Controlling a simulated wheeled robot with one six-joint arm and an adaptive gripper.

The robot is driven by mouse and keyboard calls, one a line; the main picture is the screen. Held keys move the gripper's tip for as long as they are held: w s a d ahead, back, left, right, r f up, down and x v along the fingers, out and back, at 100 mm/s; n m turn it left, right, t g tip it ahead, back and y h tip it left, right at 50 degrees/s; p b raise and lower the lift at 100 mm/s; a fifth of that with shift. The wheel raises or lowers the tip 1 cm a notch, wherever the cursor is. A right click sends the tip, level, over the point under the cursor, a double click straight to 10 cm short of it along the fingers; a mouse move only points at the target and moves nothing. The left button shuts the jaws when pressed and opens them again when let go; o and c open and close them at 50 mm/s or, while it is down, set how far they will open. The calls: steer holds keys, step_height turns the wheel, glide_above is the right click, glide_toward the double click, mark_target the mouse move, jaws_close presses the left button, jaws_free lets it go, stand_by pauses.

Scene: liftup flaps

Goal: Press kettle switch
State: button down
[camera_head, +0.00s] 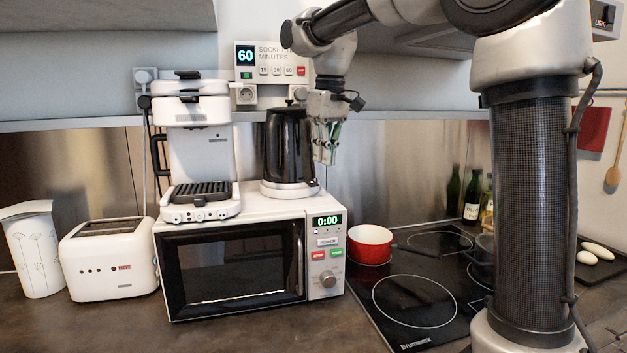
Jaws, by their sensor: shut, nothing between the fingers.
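The black kettle (281,146) stands upright on its white base (290,189), on top of the microwave (262,206). Its handle side and switch are not clearly visible from here. My gripper (328,160) points down just to the right of the kettle, at about the height of its body. The fingers look close together and hold nothing. I cannot tell whether they touch the kettle.
A white coffee machine (199,150) stands left of the kettle on the microwave. A white toaster (109,258) sits on the counter at left. A red pot (371,245) stands on the black hob (420,290). A socket timer (271,61) hangs behind.

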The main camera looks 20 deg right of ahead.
steer(key=shift+s+r, duration=0.15)
steer(key=shift+r, duration=1.35)
steer(key=shift+m, duration=0.4)
steer(key=f, duration=0.2)
steer(key=s+f, duration=0.1)
steer(key=f, duration=0.1)
steer(key=d+f, duration=0.1)
steer(key=f, duration=0.1)
steer(key=shift+s, duration=0.2)
steer(key=s+d+f+m+t, duration=0.1)
steer(key=s+d+f, duration=0.2)
steer(key=s, duration=0.5)
steer(key=s+d+f+m+t, duration=0.1)
steer(key=s+d+f, duration=0.2)
steer(key=s+d, duration=0.2)
steer(key=s+d+f+m+t, duration=0.1)
steer(key=s+d+f, duration=0.2)
steer(key=s, duration=0.8)
steer(key=shift+s+d+f+m, duration=0.3)
steer(key=shift+s+d+m, duration=0.1)
steer(key=shift+d, duration=0.5)
